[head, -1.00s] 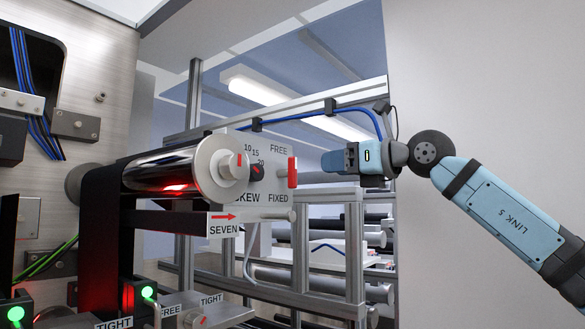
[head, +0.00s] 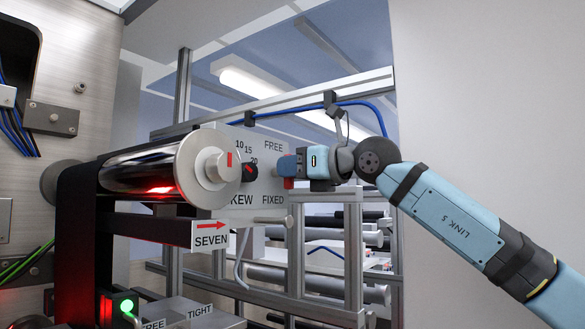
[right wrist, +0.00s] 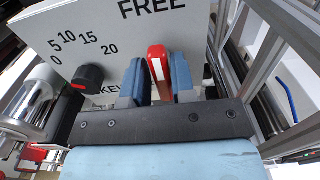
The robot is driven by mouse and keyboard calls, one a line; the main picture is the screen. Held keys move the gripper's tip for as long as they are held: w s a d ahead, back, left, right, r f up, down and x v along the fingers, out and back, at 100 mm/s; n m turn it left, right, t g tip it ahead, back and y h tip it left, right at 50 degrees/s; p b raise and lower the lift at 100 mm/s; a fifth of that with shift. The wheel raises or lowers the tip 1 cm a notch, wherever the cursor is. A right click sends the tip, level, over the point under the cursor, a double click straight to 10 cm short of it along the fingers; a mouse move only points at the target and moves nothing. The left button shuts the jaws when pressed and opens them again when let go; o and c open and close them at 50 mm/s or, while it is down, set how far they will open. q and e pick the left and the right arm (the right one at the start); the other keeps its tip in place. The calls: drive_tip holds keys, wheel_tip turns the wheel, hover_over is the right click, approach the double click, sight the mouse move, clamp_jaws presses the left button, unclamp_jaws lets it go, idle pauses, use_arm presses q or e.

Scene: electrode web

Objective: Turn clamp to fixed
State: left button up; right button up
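The clamp is a red handle (head: 288,183) on the white panel (head: 235,216), between the FREE label above and the FIXED label below. In the right wrist view the handle (right wrist: 158,66) stands upright, its white stripe towards the word FREE. My right gripper (head: 287,166) is at the handle from the right. Its two blue fingers (right wrist: 158,80) lie on either side of the handle, very close to it. I cannot tell whether they press on it. In the head view the gripper hides part of the handle. My left gripper is not in view.
A black skew knob (right wrist: 88,76) with a number scale is left of the clamp. Metal frame bars (head: 297,262) stand below and behind. A blank wall (head: 490,90) is at right.

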clamp_jaws()
